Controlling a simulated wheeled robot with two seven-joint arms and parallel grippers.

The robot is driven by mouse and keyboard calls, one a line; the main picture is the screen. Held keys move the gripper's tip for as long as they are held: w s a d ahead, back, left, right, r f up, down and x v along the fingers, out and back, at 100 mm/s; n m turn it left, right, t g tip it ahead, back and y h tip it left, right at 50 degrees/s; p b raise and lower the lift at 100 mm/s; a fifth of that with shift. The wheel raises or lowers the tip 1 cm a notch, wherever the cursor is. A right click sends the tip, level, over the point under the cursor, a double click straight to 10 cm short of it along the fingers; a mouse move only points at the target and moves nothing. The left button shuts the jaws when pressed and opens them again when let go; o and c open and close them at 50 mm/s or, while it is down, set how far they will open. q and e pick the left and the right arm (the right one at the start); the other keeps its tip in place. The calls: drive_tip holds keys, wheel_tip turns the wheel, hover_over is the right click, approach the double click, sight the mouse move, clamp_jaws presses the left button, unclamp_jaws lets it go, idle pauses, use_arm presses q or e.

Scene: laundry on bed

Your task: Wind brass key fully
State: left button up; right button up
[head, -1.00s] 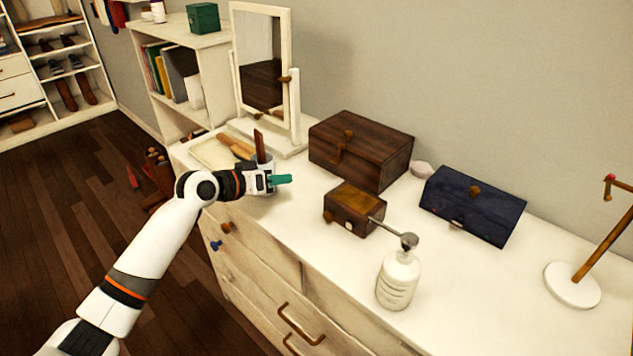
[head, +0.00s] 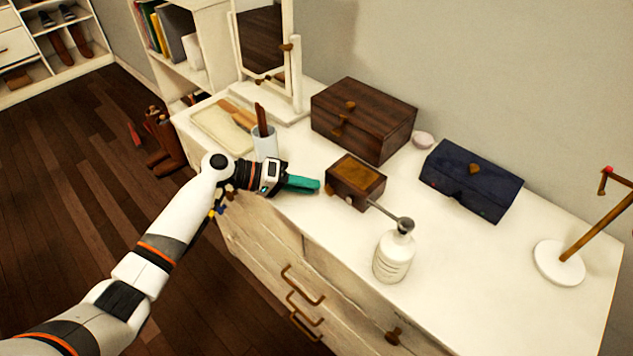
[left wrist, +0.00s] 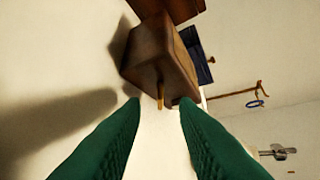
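A small brown wooden box (head: 356,181) with a lighter top panel sits near the dresser's front edge. A small brass key (head: 330,188) sticks out of its left side; it shows as a thin upright brass piece in the left wrist view (left wrist: 160,97), on the facing side of the box (left wrist: 158,60). My left gripper (head: 318,186) points at that side from the left. Its green fingers (left wrist: 160,102) are apart with nothing between them, and the key appears ahead in the gap. Whether they touch it I cannot tell. My right gripper is not in view.
A larger dark wooden box (head: 365,125) stands behind, a navy box (head: 472,180) at right. A cup (head: 265,143) stands behind my wrist.

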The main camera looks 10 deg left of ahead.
sight(329, 189)
use_arm(q)
drive_tip(key=shift+x, duration=1.45)
drive_tip(key=shift+c, duration=0.4)
clamp_jaws()
drive_tip(key=shift+r+p, duration=0.15)
drive_tip(key=shift+p, duration=0.25)
drive_tip(key=m+y+p, duration=0.1)
drive_tip(key=m+t+y+p, duration=0.1)
drive_tip(key=shift+s+d+r+y+p, duration=0.2)
drive_tip(key=shift+d+r+y+p, duration=0.1)
drive_tip(key=shift+r+y, duration=0.1)
drive_tip(key=shift+s+d+r+m+t+y+p, duration=0.1)
drive_tip(key=shift+m+t+y+p, duration=0.35)
drive_tip(key=shift+y+p, duration=0.5)
drive_tip(key=shift+m+p, duration=0.25)
drive_tip(key=shift+p, duration=0.2)
